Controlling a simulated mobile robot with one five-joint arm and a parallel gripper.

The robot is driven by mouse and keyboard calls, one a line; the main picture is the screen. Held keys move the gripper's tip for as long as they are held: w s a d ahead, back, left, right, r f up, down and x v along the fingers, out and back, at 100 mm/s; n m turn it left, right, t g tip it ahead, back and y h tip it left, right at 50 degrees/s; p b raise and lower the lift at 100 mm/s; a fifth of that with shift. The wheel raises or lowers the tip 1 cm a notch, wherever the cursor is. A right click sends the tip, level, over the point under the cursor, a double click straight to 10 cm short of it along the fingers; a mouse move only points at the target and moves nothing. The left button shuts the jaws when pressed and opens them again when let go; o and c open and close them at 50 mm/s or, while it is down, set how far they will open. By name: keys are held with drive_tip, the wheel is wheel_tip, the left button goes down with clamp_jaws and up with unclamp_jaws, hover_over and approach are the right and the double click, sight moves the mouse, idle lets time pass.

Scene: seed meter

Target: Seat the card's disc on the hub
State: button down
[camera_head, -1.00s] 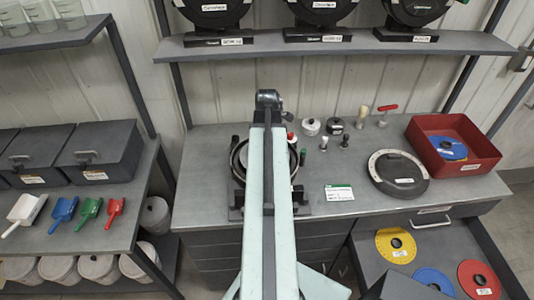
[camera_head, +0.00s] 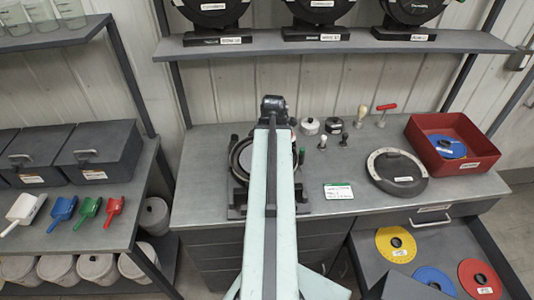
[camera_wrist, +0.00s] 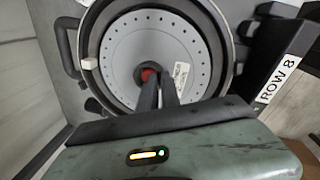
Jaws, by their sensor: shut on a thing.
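In the wrist view, a light grey disc (camera_wrist: 125,45) with a ring of small holes and a white label lies inside the round dark housing (camera_wrist: 226,40). My gripper (camera_wrist: 158,88) is over the disc's middle, its dark fingers close together on a small red knob (camera_wrist: 149,74). I cannot tell whether the knob touches the hub, which is mostly hidden. In the head view, my arm covers most of the housing (camera_head: 233,160); a strip of the grey disc (camera_head: 246,158) shows at its left. The card (camera_head: 338,192), white and green, lies right of it, its writing unreadable.
A round dark cover (camera_head: 403,184) lies to the right, before a red bin (camera_head: 482,165) holding a blue disc. A yellow disc (camera_head: 388,250), a blue one and a red one lie in the open drawer. Small tools and pots stand behind. Bench around the card is clear.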

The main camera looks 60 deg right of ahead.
drive_tip(key=shift+s+a+f, duration=0.2)
drive_tip(key=shift+a+f, duration=0.1)
drive_tip(key=shift+f, duration=0.05)
drive_tip(key=shift+w+d+r, duration=0.1)
drive_tip(key=shift+r, duration=0.05)
drive_tip(key=shift+w+d+r+p, duration=0.2)
drive_tip(key=shift+d+r+p, duration=0.15)
drive_tip(key=shift+p, duration=0.5)
drive_tip(key=shift+r+p, duration=0.55)
drive_tip(key=shift+r, duration=0.05)
drive_tip(key=shift+r, duration=0.1)
drive_tip(key=shift+r+p, duration=0.5)
drive_tip(key=shift+p, duration=0.1)
idle(0.3)
